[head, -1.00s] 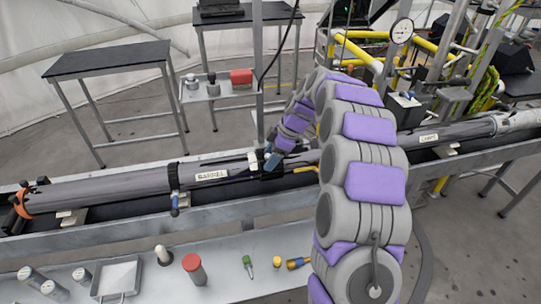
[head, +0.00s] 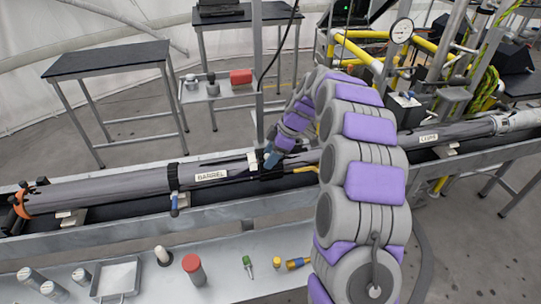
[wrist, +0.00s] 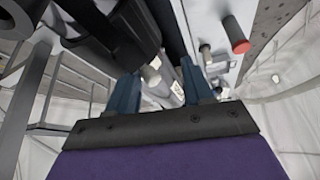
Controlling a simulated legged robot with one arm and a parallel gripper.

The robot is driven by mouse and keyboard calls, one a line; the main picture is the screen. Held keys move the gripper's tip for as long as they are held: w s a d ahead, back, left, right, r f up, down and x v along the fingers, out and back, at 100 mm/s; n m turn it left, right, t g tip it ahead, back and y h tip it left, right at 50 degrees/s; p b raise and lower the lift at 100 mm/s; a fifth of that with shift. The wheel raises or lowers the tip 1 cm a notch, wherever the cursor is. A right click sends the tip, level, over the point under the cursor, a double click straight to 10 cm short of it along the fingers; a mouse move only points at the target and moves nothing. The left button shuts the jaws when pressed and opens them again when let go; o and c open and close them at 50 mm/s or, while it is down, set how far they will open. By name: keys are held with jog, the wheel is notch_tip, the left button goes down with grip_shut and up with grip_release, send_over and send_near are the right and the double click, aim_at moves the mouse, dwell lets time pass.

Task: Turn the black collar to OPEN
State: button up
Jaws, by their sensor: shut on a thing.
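The black collar (head: 270,183) sits around the long grey tube, right of the BARREL label, in the head view. My gripper (head: 271,160) is at the collar, its blue fingers pointing down at it from above. In the wrist view my gripper (wrist: 160,88) has its two blue fingers on either side of a dark part with a pale tip, which I take to be part of the collar. The fingers are shut on it. My arm and fingers hide much of the collar, and I cannot read any OPEN mark.
The grey tube (head: 110,187) lies along a metal trough. A blue-handled clamp (head: 174,202) stands left of the collar. A front bench holds a red-topped cylinder (head: 194,268), a tray (head: 116,278) and small tools. A post (head: 258,75) rises behind my gripper.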

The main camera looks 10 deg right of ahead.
jog(key=p+v, duration=0.3)
jog(key=v, duration=1.4)
jog(key=shift+d, duration=0.1)
jog(key=s+a+r+m+g+h, duration=0.1)
jog(key=s+a+m, duration=0.3)
jog(key=s, duration=0.5)
jog(key=s+a+r+m+g+h, duration=0.1)
jog(key=s+a+m, duration=0.1)
jog(key=s+a, duration=0.65)
jog(key=s+d+f+m+h, duration=0.1)
jog(key=s+f+m, duration=0.2)
jog(key=s, duration=0.5)
jog(key=s+d+f+m+h, duration=0.1)
jog(key=s+f+m, duration=0.1)
jog(key=s, duration=0.7)
jog(key=s+d+f+m+g+h, duration=0.1)
jog(key=s+f+m, duration=0.2)
jog(key=s, duration=0.6)
jog(key=shift+s+d+f+m, duration=0.15)
jog(key=shift+s+f+m, duration=0.15)
jog(key=shift+m, duration=0.4)
